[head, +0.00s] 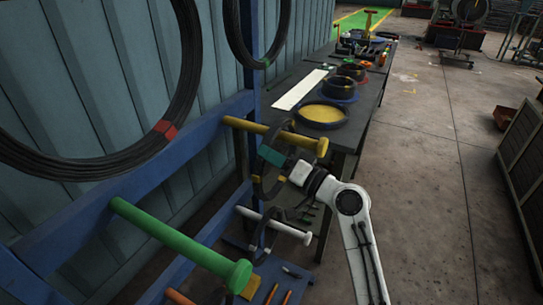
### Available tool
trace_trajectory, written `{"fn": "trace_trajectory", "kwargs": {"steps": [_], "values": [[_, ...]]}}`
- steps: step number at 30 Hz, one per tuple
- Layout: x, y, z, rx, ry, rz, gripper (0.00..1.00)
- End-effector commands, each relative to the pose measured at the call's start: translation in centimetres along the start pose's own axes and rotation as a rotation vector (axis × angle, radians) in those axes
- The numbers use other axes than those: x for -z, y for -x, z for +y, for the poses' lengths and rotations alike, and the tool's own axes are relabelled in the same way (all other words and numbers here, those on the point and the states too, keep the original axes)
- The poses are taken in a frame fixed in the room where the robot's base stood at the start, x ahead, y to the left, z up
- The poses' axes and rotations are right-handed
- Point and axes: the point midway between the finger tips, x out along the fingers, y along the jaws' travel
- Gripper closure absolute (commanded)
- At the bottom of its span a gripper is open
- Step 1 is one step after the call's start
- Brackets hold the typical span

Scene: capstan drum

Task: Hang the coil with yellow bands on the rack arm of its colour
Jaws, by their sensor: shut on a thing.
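The dark coil with yellow bands (257,181) is upright beside the blue rack, at the yellow rack arm (248,126). Its upper part shows near the yellow arm and its lower part hangs below it. A teal patch lies across the coil just under the arm. I cannot tell for certain whether the arm passes through the ring or the coil is beside it. My gripper (290,175) comes from the right and is shut on the coil's right side, below the yellow arm's knobbed end. Its fingertips are small and partly hidden.
A green rack arm (180,244) is nearer, and a white one (272,224) is below the yellow. A red-banded coil (166,129) hangs at upper left. A dark bench (357,113) behind holds several coils.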

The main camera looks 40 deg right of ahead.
Motion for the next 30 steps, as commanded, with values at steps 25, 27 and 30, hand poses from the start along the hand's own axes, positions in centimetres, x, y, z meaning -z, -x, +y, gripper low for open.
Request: {"fn": "trace_trajectory", "kwargs": {"steps": [25,27,30], "values": [[-0.16,0.06,0.23,0.003,0.004,0.004,1.00],[-0.18,0.07,0.25,0.003,0.003,0.004,1.00],[-0.21,0.07,0.28,0.002,0.003,0.003,0.71]]}}
